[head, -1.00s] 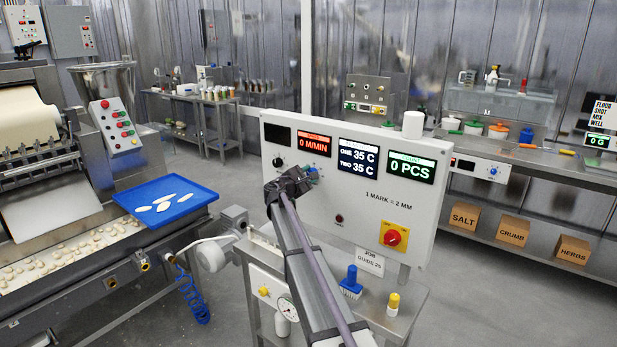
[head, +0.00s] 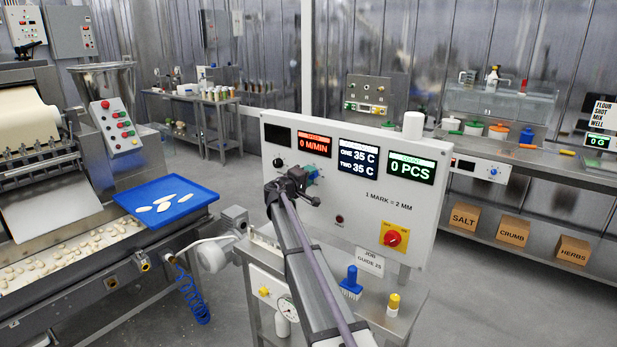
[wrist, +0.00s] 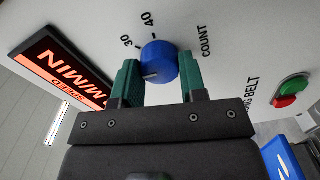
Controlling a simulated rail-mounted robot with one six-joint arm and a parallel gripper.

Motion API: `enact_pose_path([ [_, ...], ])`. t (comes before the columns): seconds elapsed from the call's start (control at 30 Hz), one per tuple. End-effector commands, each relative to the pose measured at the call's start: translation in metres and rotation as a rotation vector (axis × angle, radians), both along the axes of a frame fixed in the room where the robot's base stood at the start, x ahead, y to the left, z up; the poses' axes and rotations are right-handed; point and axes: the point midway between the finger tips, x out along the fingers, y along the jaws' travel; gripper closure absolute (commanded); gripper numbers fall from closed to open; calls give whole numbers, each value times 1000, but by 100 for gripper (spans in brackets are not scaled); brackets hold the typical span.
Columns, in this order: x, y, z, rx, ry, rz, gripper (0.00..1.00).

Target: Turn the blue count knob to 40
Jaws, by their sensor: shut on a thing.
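The blue count knob (wrist: 158,60) sits on the pale panel face in the wrist view, between my gripper's two green fingers. My gripper (wrist: 160,80) is shut on it. A short white line on the knob points left and slightly down in the wrist view. The printed 30 and 40 and their marks lie above the knob, and the line points at neither. Any scale marks behind the left finger are hidden. In the head view my gripper (head: 312,176) is at the panel's front below the displays, hiding most of the knob.
The control panel (head: 375,215) carries displays reading 0 M/MIN, 35 C twice and 0 PCS. A red knob on a yellow plate (head: 394,238) is at lower right. A blue brush (head: 350,283) and a yellow-capped bottle (head: 393,304) stand on the bench below. A blue tray (head: 180,211) is at left.

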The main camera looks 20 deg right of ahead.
Motion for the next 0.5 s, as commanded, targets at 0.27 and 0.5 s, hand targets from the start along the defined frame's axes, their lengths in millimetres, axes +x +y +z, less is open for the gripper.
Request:
enact_pose_path([
  [0.27, 0, 0, 0, 125, -227, 0, 85],
  [0.5, -1, 0, 1, 234, -426, 0, 85],
])
